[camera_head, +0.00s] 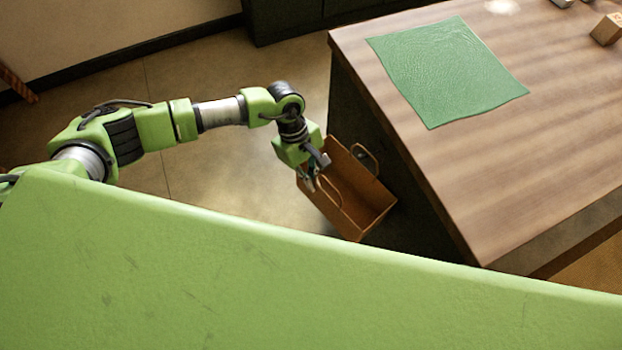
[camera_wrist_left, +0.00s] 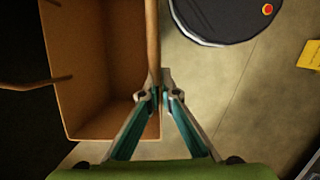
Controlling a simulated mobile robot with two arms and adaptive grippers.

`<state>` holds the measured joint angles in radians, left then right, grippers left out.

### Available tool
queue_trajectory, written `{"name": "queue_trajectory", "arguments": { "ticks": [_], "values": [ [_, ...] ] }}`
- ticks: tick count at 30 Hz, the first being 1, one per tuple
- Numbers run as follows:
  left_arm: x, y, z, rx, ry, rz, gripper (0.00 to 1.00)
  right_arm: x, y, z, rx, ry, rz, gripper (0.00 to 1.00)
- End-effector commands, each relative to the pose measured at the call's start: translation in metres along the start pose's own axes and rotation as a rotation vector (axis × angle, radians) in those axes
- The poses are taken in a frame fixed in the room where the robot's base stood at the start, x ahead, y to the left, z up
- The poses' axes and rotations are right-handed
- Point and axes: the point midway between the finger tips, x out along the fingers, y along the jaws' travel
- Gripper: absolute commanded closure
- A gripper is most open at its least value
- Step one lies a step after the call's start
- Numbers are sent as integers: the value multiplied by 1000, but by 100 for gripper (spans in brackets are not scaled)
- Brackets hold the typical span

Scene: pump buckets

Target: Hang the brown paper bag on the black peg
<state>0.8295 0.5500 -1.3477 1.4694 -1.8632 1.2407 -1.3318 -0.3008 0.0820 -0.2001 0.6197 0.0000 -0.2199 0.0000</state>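The brown paper bag (camera_head: 362,196) is open-topped, with two looped handles, beside the dark side of the counter. In the left wrist view the bag (camera_wrist_left: 98,60) fills the left part, and I look down into it; it appears empty. My left gripper (camera_head: 313,180) is at the bag's near side. In the left wrist view its fingertips (camera_wrist_left: 158,97) are closed together around the bag's handle or upper edge; I cannot tell which. I cannot tell whether the bag touches the floor. The black peg is not seen. My right gripper is not in view.
A wooden-topped counter (camera_head: 500,165) stands right of the bag, with a green cloth (camera_head: 447,70) on it. A small wooden block (camera_head: 606,29) lies at its far right. Open floor (camera_head: 225,165) lies left of the bag. A yellow object (camera_wrist_left: 310,55) shows in the wrist view.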

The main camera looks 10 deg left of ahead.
Motion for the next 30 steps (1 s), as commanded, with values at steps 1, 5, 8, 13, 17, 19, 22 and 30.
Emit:
{"name": "queue_trajectory", "arguments": {
  "ticks": [1,5,8,13,17,19,22,30],
  "values": [
    [0,0,0,0,-1,1,100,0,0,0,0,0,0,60],
    [0,0,0,0,-1,1,100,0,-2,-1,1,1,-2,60],
    [0,0,0,0,-1,1,82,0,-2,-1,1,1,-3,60],
    [0,0,0,0,0,0,76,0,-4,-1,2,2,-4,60],
    [0,0,0,0,0,0,76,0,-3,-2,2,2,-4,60],
    [0,0,0,0,0,0,76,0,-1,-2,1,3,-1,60],
    [-6,0,-1,0,1,1,76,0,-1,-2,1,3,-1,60],
    [-46,1,-1,-1,2,3,76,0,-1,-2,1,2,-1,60]
  ]
}}
